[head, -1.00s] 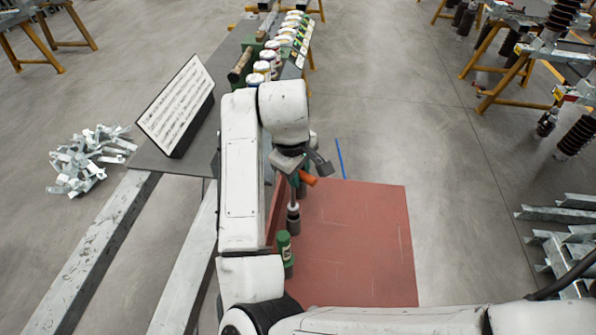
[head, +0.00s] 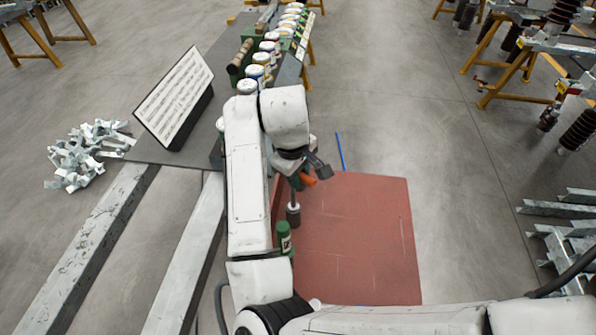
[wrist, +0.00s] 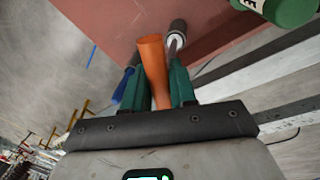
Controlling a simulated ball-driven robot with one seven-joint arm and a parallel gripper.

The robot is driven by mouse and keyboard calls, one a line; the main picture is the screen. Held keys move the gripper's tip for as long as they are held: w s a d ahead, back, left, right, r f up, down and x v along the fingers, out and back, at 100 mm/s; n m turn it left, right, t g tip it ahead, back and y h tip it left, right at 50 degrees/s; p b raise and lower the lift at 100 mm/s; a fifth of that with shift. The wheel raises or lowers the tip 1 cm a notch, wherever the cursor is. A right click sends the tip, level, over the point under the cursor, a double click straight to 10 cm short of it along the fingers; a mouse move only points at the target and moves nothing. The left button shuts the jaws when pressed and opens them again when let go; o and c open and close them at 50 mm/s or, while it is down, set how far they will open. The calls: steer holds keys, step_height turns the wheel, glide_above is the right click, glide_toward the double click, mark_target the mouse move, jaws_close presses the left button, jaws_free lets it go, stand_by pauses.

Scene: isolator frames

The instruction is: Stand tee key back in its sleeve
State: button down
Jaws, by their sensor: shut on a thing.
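The tee key has an orange handle (head: 309,180), which also shows in the wrist view (wrist: 152,60) between the green fingers. My gripper (head: 304,174) is shut on the tee key; its jaws show in the wrist view (wrist: 157,88). The key's thin shaft points down. At its lower end is a dark grey cylinder (head: 293,216) with a pale collar, also in the wrist view (wrist: 177,28). I take this cylinder to be the sleeve. I cannot tell whether the shaft is inside it or just above it.
A green container (head: 284,238) with a pale label stands close by on the red surface (head: 355,240), whose right part is clear. A tilted text board (head: 174,97) and a row of jars (head: 256,72) stand at the left, past my arm.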

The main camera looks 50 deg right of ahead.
step_height(320, 180, down, 6)
steer(key=b, duration=0.3)
steer(key=shift+f, duration=0.15)
stand_by(0.8)
steer(key=c, duration=0.8)
jaws_free()
steer(key=r, duration=0.3)
steer(key=a+r, duration=0.1)
steer(key=r, duration=0.3)
steer(key=a+r, duration=0.1)
steer(key=r, duration=0.2)
steer(key=shift+s+r+p, duration=0.15)
steer(key=shift+r+p, duration=0.15)
steer(key=shift+p, duration=0.1)
